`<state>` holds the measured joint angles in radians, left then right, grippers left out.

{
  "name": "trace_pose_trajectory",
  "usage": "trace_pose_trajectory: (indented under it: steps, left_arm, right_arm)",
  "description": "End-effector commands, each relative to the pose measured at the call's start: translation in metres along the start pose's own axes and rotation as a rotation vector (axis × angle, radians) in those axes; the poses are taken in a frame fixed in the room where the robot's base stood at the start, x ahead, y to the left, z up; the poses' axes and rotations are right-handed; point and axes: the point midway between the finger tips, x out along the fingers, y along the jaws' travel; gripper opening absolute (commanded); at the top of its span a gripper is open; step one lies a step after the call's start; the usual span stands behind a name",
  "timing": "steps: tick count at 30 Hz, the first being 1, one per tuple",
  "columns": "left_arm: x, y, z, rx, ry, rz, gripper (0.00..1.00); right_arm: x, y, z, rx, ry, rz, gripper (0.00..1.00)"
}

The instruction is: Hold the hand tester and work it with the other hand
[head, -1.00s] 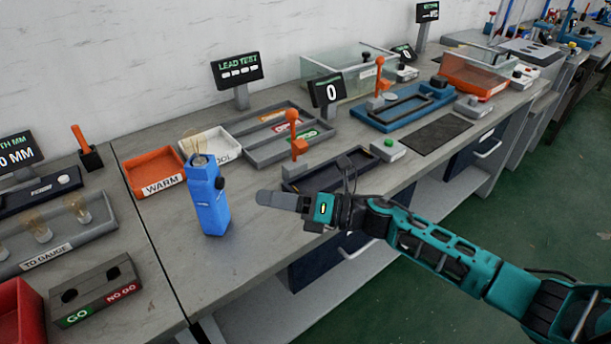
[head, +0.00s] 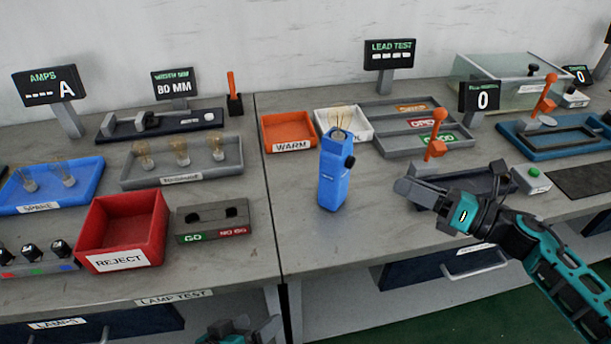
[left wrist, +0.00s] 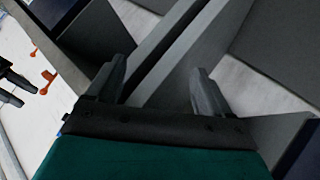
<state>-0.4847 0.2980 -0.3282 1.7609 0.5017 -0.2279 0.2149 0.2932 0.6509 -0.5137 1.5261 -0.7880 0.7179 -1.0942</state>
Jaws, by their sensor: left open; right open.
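The hand tester (head: 335,178) is a blue upright block with a black knob on its side. It stands on the grey bench in the head view, with a clear bulb (head: 340,120) at its top. My right gripper (head: 408,188) is open and empty, to the right of the tester and apart from it. My left gripper (head: 246,327) is low at the bottom edge of the head view, in front of the bench and well below the tester. In the left wrist view the left gripper (left wrist: 159,68) is open, with nothing between its fingers.
A red REJECT bin (head: 122,228) and a GO/NO GO block (head: 212,221) stand left of the tester. Behind it are an orange WARM tray (head: 288,130) and a white tray (head: 362,122). An orange-levered fixture (head: 470,183) lies behind my right gripper. The bench front before the tester is clear.

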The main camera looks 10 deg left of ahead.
Motion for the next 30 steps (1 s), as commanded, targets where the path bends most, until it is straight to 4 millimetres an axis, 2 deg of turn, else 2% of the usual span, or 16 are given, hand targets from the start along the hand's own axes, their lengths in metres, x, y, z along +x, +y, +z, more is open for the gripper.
trace_pose_trajectory:
  steps: [6,15,17,19,23,26,30]
  left_arm:
    - [0.006,0.054,-0.001,0.462,0.007,0.152,0.81]
    - [-0.007,0.108,0.02,1.066,0.068,0.343,0.81]
    - [-0.008,0.122,0.017,1.18,0.108,0.375,0.81]
    - [0.001,0.139,-0.003,1.223,0.172,0.368,0.81]
    - [0.016,0.162,-0.044,1.194,0.261,0.328,0.81]
    - [0.025,0.181,-0.083,1.159,0.338,0.292,0.81]
    - [0.033,0.212,-0.148,1.09,0.466,0.235,0.81]
  right_arm:
    - [0.0,0.0,0.0,0.001,0.0,0.0,0.43]
    - [0.0,0.0,0.0,0.001,0.0,0.0,0.43]
    - [0.0,0.0,0.0,0.001,0.0,0.0,0.43]
    - [0.0,0.0,0.0,0.001,0.0,0.0,0.43]
    - [0.0,0.0,0.0,0.001,0.0,0.0,0.43]
    - [0.0,0.0,0.0,0.001,0.0,0.0,0.43]
    - [0.0,0.0,0.0,0.001,0.0,0.0,0.43]
